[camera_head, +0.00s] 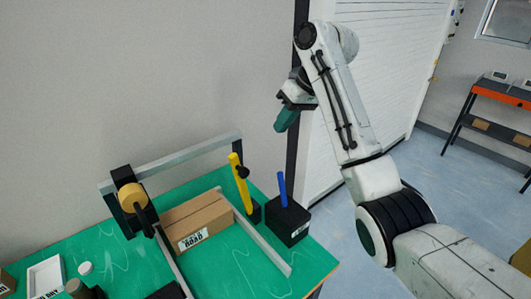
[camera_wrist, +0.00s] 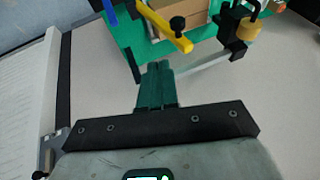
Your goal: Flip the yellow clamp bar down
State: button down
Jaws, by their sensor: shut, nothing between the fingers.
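The yellow clamp bar (camera_head: 240,182) stands nearly upright, leaning slightly, from a small black base beside the cardboard box on the green table. A black knob sticks out from its side. In the wrist view the yellow bar (camera_wrist: 163,28) lies ahead of my fingers, at the top of the picture. My gripper (camera_head: 281,126) has green fingers and hangs in the air above and to the right of the bar, clear of it. In the wrist view my gripper (camera_wrist: 156,68) has its fingers together, with nothing held. No contact shows.
A blue lever (camera_head: 282,188) stands on a black block (camera_head: 287,225) right of the bar. The cardboard box (camera_head: 199,219) lies between rails (camera_head: 258,244). A black mount with a tan disc (camera_head: 133,197) and a grey beam (camera_head: 185,154) stand left and behind. Air around my gripper is clear.

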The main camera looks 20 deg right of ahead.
jog(key=s+a+x, duration=0.1)
jog(key=a+x, duration=0.1)
jog(key=x, duration=1.1)
jog(key=shift+p, duration=0.45)
jog(key=shift+s+a+r, duration=0.1)
jog(key=shift+s, duration=0.05)
